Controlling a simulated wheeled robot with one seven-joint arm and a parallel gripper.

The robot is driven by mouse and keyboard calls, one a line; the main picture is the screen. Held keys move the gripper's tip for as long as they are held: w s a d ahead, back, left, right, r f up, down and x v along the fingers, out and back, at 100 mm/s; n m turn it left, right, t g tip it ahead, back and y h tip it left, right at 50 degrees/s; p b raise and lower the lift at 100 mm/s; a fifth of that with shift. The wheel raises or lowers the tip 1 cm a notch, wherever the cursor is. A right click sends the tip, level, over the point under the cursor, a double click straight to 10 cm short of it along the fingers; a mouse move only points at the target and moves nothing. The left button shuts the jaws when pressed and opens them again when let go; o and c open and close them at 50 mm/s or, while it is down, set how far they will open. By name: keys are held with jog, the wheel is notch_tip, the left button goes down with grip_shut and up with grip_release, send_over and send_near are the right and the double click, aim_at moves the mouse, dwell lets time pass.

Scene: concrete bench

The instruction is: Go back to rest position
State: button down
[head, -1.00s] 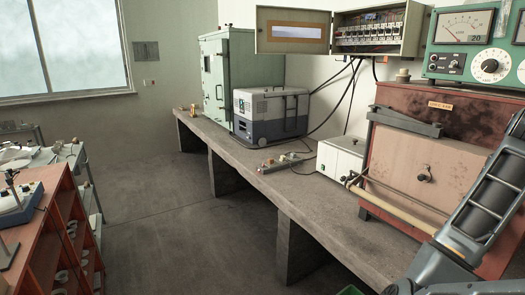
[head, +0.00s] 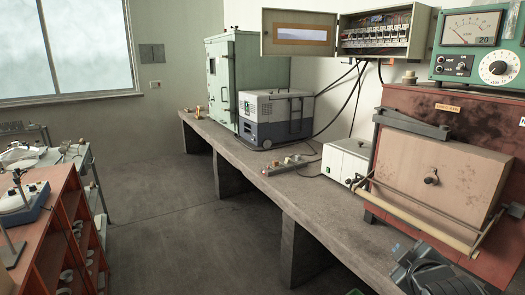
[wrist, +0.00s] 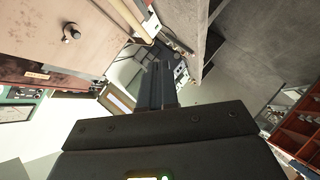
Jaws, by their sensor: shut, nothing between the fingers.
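My gripper (wrist: 164,85) shows in the wrist view with its two dark fingers together and nothing between them. It points past the front of a rust-red furnace, clear of any object. The furnace (head: 397,98) stands on the concrete bench (head: 262,195), with a pale front door (head: 440,165) carrying a round knob. The door and knob also show at the upper left of the wrist view (wrist: 35,45).
A white box (head: 345,160), a grey-and-white cool box (head: 275,118) and a green cabinet (head: 247,75) stand along the bench. A green meter unit (head: 480,48) sits on the furnace. A red shelf unit (head: 55,225) is at left. The floor between (head: 170,220) is clear.

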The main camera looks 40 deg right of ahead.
jog(key=a+f+n+t+y, duration=0.2)
jog(key=a+f+t+y, duration=0.15)
jog(key=a, duration=0.75)
jog(key=s+a+r+t+y, duration=0.1)
jog(key=s+a+y, duration=0.1)
jog(key=s+a, duration=0.2)
jog(key=s+a+r+m+t+y, duration=0.1)
jog(key=s+a+y, duration=0.2)
jog(key=a, duration=0.8)
jog(key=s+a+r+t+y, duration=0.1)
jog(key=s+a+t+y, duration=0.1)
jog(key=s+a, duration=0.4)
jog(key=shift+s+a+r+m+y, duration=0.3)
jog(key=shift+s+a+y, duration=0.05)
jog(key=shift+a, duration=0.65)
